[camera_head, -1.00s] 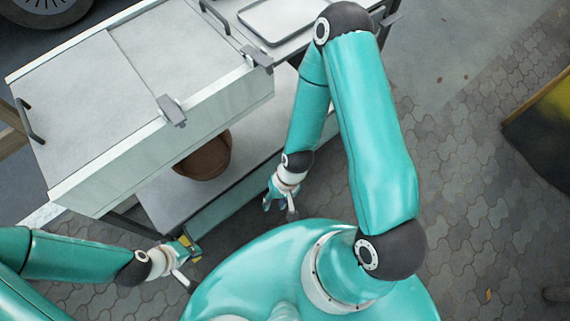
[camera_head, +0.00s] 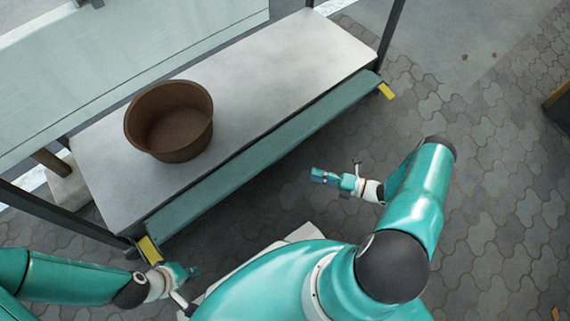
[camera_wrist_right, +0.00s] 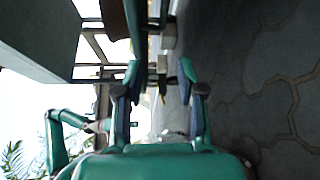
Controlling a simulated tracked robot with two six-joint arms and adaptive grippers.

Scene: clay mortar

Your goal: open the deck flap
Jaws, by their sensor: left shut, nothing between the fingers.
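The cart's tall pale side panel (camera_head: 160,40) fills the upper left of the head view. The upper deck with its two handled panels is mostly out of view, so I cannot tell how a flap on it stands. A long teal board (camera_head: 265,150) with yellow ends runs along the front of the lower shelf. My right gripper (camera_head: 318,176) is right of this board, apart from it and empty. In the right wrist view its fingers (camera_wrist_right: 160,76) stand apart. My left gripper (camera_head: 192,272) is shut and empty, near the board's left yellow end.
A brown round pot (camera_head: 170,122) stands on the grey lower shelf (camera_head: 300,60). Dark cart posts (camera_head: 392,32) rise at the shelf's corners. A dark yellowish object (camera_head: 560,105) shows at the far right edge.

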